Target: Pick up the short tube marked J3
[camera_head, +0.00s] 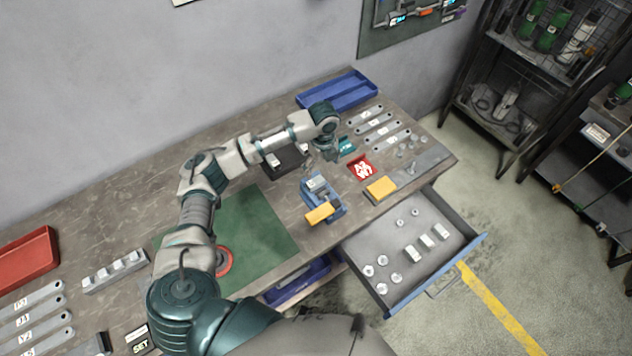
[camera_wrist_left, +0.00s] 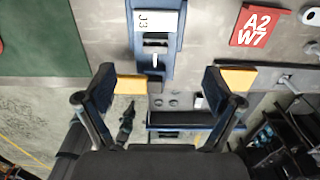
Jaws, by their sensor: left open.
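A light grey short tube marked J3 (camera_wrist_left: 157,21) sits at the blue vise (camera_wrist_left: 155,66) in the left wrist view. In the head view the tube (camera_head: 316,183) shows as a small pale piece on top of the vise (camera_head: 334,206) near the table's front edge. My left gripper (camera_head: 330,155) is above the table just behind the vise in the head view. In the left wrist view its two fingers (camera_wrist_left: 158,88) are spread wide with nothing between them. The tube lies beyond the fingertips, apart from them. My right gripper is in neither view.
A yellow block (camera_head: 320,213) is at the vise's front; another (camera_head: 381,188) lies to its right. A red A2 W7 card (camera_head: 360,168) is near. An open drawer (camera_head: 440,266) holding several metal parts juts out in front. A green mat (camera_head: 250,232) lies left.

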